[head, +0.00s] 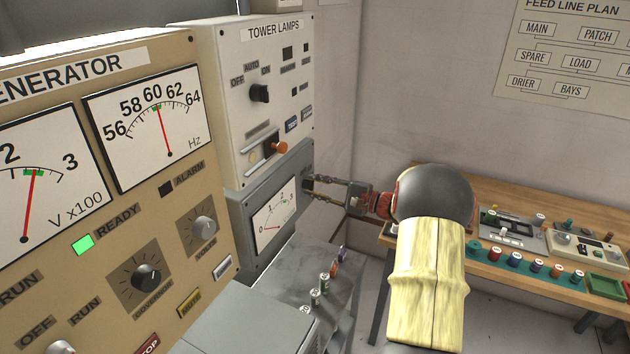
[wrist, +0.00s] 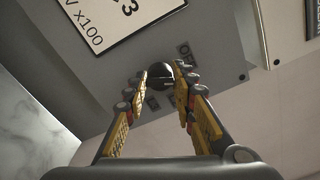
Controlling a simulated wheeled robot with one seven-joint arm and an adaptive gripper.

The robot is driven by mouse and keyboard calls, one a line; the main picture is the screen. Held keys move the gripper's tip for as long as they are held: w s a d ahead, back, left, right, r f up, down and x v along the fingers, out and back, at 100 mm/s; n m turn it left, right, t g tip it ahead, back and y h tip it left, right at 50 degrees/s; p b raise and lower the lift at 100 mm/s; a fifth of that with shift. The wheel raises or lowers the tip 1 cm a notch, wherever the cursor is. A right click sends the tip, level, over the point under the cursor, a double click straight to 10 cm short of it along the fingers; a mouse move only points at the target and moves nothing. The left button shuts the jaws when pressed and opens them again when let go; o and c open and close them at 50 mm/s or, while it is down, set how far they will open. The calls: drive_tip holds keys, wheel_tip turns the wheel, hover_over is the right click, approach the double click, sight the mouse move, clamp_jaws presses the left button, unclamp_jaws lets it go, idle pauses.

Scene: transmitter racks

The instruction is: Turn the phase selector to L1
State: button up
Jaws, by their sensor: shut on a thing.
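The phase selector is a dark round knob (wrist: 159,72) on a grey panel (wrist: 215,50), below a meter in the wrist view. An OFF label (wrist: 185,49) is beside it; other small labels near the fingers are not readable. My gripper (wrist: 161,82) has one finger on each side of the knob and is shut on it. In the head view my gripper (head: 311,189) reaches the right edge of the grey meter panel (head: 246,262), and the knob is mostly hidden there. I cannot tell which position the knob points to.
The meter (head: 275,217) on the grey panel reads near zero. The TOWER LAMPS panel (head: 225,100), with a black knob and an orange-tipped lever, is just above my gripper. The tan generator panel (head: 120,225) is at left. A wooden bench (head: 490,190) with parts stands at right.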

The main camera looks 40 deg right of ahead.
drive_tip(key=m+p, duration=0.3)
drive_tip(key=shift+f+m, duration=0.1)
drive_tip(key=shift+m, duration=0.4)
drive_tip(key=o, duration=1.1)
drive_tip(key=shift+o, duration=0.2)
drive_tip(key=shift+s, duration=0.1)
drive_tip(key=v, duration=1.1)
drive_tip(key=shift+s+d, duration=0.15)
drive_tip(key=shift+s, duration=0.25)
